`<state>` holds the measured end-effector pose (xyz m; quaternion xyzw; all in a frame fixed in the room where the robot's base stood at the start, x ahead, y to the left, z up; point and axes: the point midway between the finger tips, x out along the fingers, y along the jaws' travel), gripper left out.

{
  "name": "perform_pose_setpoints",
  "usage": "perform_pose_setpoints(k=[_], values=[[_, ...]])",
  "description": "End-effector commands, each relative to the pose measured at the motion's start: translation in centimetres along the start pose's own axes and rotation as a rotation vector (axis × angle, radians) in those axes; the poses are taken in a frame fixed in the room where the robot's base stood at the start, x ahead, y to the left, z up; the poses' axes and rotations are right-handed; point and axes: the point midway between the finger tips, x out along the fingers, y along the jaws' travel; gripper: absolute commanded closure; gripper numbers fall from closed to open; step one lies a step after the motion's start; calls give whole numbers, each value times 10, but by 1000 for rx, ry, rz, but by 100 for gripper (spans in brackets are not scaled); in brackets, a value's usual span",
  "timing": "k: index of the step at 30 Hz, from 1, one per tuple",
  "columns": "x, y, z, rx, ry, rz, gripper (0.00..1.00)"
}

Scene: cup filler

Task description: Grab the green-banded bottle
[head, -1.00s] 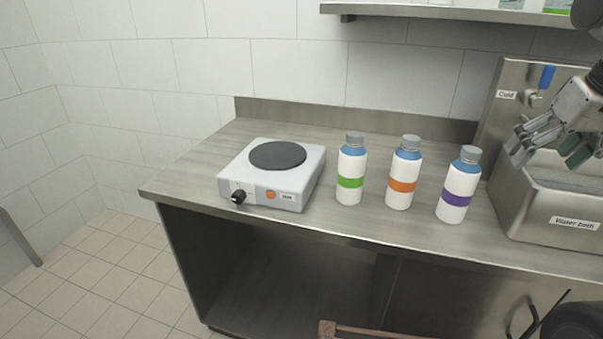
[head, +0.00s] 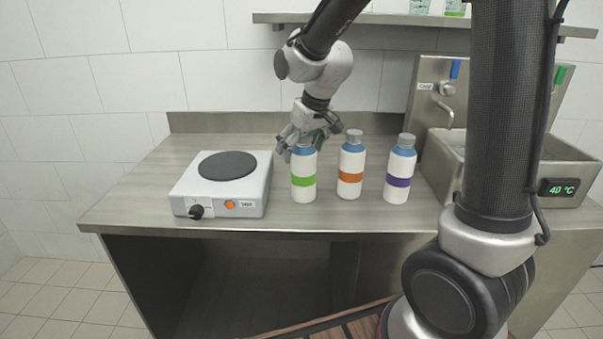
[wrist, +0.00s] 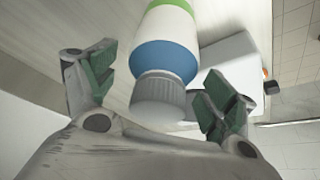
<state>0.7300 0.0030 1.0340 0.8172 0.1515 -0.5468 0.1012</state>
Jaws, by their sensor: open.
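The green-banded bottle (head: 303,181) stands upright on the steel counter, the leftmost of three in the head view. It is white with a blue shoulder, and its grey cap is hidden there by my gripper (head: 305,146). In the wrist view the bottle's grey ribbed cap (wrist: 159,97), blue shoulder and part of the green band show. My gripper (wrist: 157,84) is open, with one green-padded finger on each side of the cap. The pads appear apart from the bottle.
An orange-banded bottle (head: 351,164) and a purple-banded bottle (head: 399,170) stand to the right. A white hot plate (head: 254,191) is close on the left. A steel water bath (head: 562,165) is at the right. A shelf (head: 400,20) runs above.

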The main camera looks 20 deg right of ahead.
Motion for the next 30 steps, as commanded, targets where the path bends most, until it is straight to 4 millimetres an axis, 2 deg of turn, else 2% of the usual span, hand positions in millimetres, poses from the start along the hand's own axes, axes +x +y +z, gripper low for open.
perform_pose_setpoints(k=[3,9,11,23,24,30], values=[[9,0,0,0,-1,0,15],[10,0,0,0,1,0,15],[10,0,0,0,1,0,24],[9,0,0,0,1,0,97],[9,0,0,0,1,0,100],[9,0,-1,0,3,0,100]])
